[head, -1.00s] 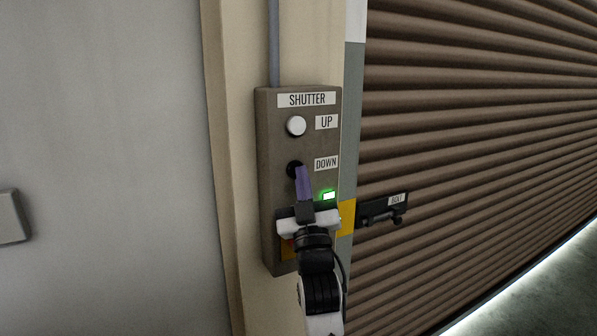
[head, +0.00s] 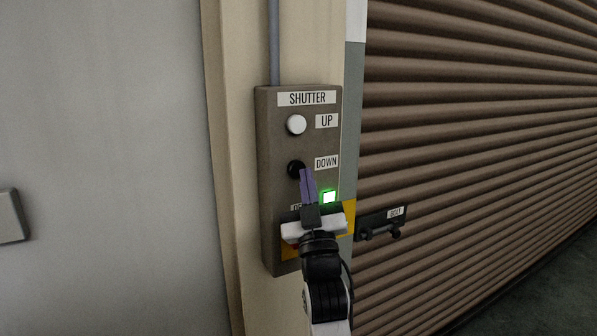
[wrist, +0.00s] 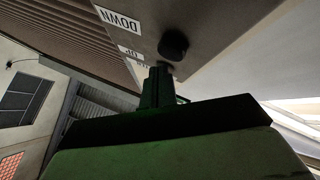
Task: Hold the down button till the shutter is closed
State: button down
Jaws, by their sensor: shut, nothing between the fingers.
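The black down button (head: 296,169) sits on the shutter control box (head: 267,190), beside the DOWN label (head: 326,162). My gripper (head: 306,173) is shut and empty, its purple fingertips just right of and below the button in the head view. In the wrist view, the button (wrist: 173,45) stands out from the panel just beyond the fingertips (wrist: 158,70). I cannot tell whether they touch. The brown slatted shutter (head: 470,140) reaches down to the floor, with no bright gap showing under its visible lower edge.
The white up button (head: 296,125) is above the down button. A green lamp (head: 329,197) glows beside my fingers. A black bolt (head: 380,230) is on the shutter's left edge. My gripper partly hides the lower box.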

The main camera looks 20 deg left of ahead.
jog(key=s+d, duration=0.1)
jog(key=d, duration=0.1)
jog(key=s+d+b, duration=0.1)
jog(key=s+d, duration=0.1)
jog(key=shift+b, duration=0.3)
dwell(0.5)
